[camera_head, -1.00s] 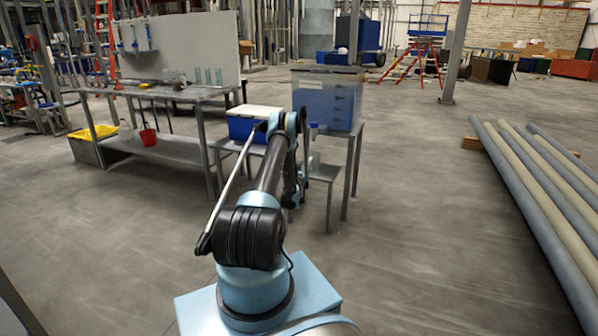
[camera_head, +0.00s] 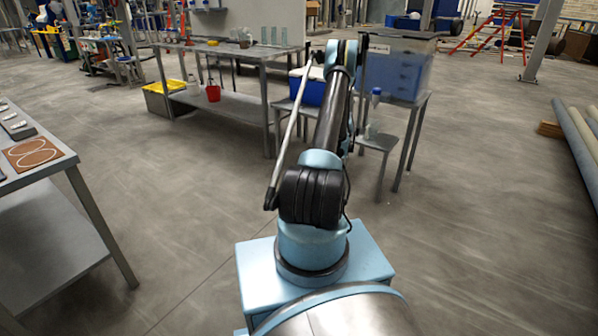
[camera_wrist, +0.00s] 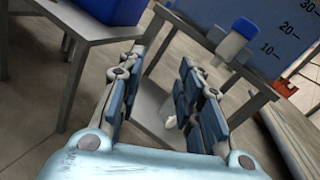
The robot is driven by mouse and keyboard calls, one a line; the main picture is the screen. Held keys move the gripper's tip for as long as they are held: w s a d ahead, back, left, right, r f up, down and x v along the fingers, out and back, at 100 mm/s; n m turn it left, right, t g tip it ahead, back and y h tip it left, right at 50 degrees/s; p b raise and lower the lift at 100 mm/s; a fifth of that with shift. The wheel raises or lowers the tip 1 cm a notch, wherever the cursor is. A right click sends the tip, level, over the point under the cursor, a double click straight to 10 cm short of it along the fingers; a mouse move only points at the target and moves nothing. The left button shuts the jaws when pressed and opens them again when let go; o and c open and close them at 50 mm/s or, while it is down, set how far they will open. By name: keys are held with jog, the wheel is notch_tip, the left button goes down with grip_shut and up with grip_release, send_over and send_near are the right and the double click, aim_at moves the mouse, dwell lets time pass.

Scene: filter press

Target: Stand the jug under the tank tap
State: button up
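The tank (camera_head: 398,66) is a translucent box with blue contents on a grey stand; it also shows in the wrist view with level marks (camera_wrist: 272,25). The tap (camera_head: 376,96) is a blue and white piece on its front, also in the wrist view (camera_wrist: 235,42). A low grey stand (camera_head: 378,142) is below the tap. A small pale, clear object, perhaps the jug (camera_head: 371,130), stands on it; in the wrist view a whitish part (camera_wrist: 170,120) shows behind the right finger. My gripper (camera_wrist: 160,85) is open, with nothing clearly between its fingers. My arm hides it in the head view.
A blue bin (camera_head: 312,90) with a white lid stands left of the tank. A long workbench (camera_head: 222,50) holds glassware, with a red bucket (camera_head: 213,93) below. A table (camera_head: 45,165) is at left, and pipes (camera_head: 580,140) lie at right. Floor between is clear.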

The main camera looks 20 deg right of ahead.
jog(key=a+r+n+t+y, duration=0.1)
jog(key=a+r+n+y, duration=0.6)
jog(key=a+r+n, duration=0.85)
jog(key=s+a+r+n+g+y, duration=0.25)
jog(key=s+a+r, duration=0.35)
jog(key=a, duration=0.5)
jog(key=s+a+r+n+g+y, duration=0.1)
jog(key=s+a+r+n+y, duration=0.1)
jog(key=s+a+r+n, duration=0.45)
jog(key=s+a+f+n+g, duration=0.1)
jog(key=s+a+n+g, duration=0.1)
jog(key=s+a, duration=0.45)
jog(key=s+a+f+n+g, duration=0.1)
jog(key=s+a+n+g, duration=0.15)
jog(key=s, duration=0.75)
jog(key=s+a+f+n+g, duration=0.1)
jog(key=s+a+n, duration=0.1)
jog(key=s+a, duration=0.5)
jog(key=s+d+f+n+g+h, duration=0.1)
jog(key=s+f, duration=0.4)
jog(key=s, duration=0.9)
jog(key=s+d+f+n+g+h, duration=0.1)
jog(key=s+f+n+g, duration=0.3)
jog(key=s, duration=1)
jog(key=f+n, duration=0.2)
jog(key=shift+s+n+h, duration=0.3)
jog(key=shift+s+h, duration=0.05)
jog(key=shift+s, duration=0.05)
